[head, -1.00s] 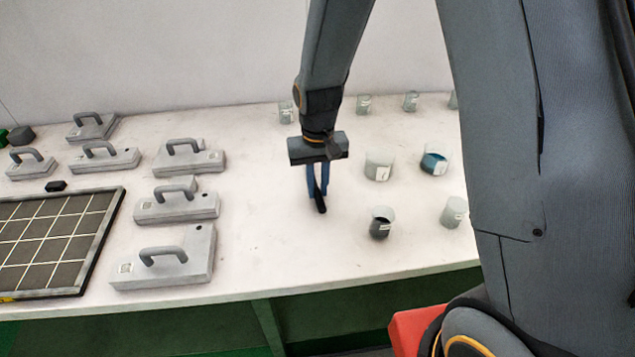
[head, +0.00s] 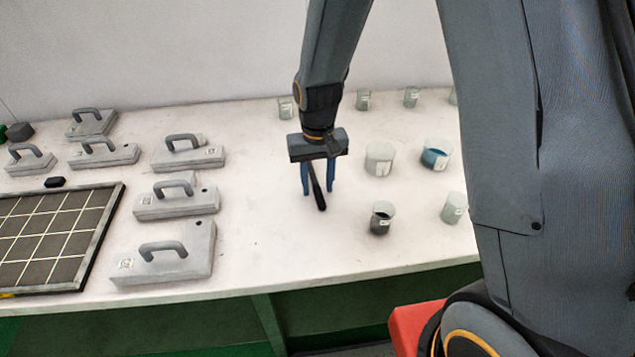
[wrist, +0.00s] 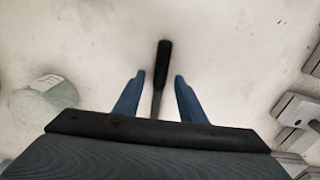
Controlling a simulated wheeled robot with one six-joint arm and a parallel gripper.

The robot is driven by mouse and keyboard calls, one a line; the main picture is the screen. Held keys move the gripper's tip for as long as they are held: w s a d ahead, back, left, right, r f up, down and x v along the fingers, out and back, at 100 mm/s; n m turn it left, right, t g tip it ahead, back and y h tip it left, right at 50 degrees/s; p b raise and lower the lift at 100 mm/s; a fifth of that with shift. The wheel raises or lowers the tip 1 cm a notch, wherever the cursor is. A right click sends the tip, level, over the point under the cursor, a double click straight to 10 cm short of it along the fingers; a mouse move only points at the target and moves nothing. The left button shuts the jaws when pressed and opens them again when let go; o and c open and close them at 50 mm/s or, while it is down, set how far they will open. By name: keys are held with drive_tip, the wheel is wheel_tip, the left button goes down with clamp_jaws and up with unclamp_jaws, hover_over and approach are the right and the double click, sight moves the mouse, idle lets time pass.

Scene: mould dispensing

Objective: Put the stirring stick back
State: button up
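The stirring stick (head: 317,188) is dark and thin with a thicker dark end, and shows below my gripper (head: 318,192) in the head view. In the wrist view the stick (wrist: 161,75) runs between the two blue fingers of my gripper (wrist: 158,76). The fingers stand apart, with a visible gap on each side of the stick. The stick's thicker end points away from the gripper body, and its other end is hidden behind the gripper. I cannot tell whether the stick rests fully on the white table (head: 270,240).
A beaker with dark content (head: 381,221), a clear beaker (head: 379,160) and a beaker with blue liquid (head: 436,155) stand right of my gripper. Grey handled mould blocks (head: 165,262) and a dark gridded tray (head: 112,215) are at left. The table between is clear.

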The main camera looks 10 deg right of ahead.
drive_tip(key=shift+r+b, duration=0.55)
drive_tip(key=shift+r, duration=3.35)
drive_tip(key=s+d+r+m, duration=0.1)
drive_tip(key=s+d, duration=1)
drive_tip(key=s, duration=0.2)
drive_tip(key=shift+s+d+r, duration=0.15)
drive_tip(key=shift+s+r, duration=0.1)
drive_tip(key=shift+s, duration=0.1)
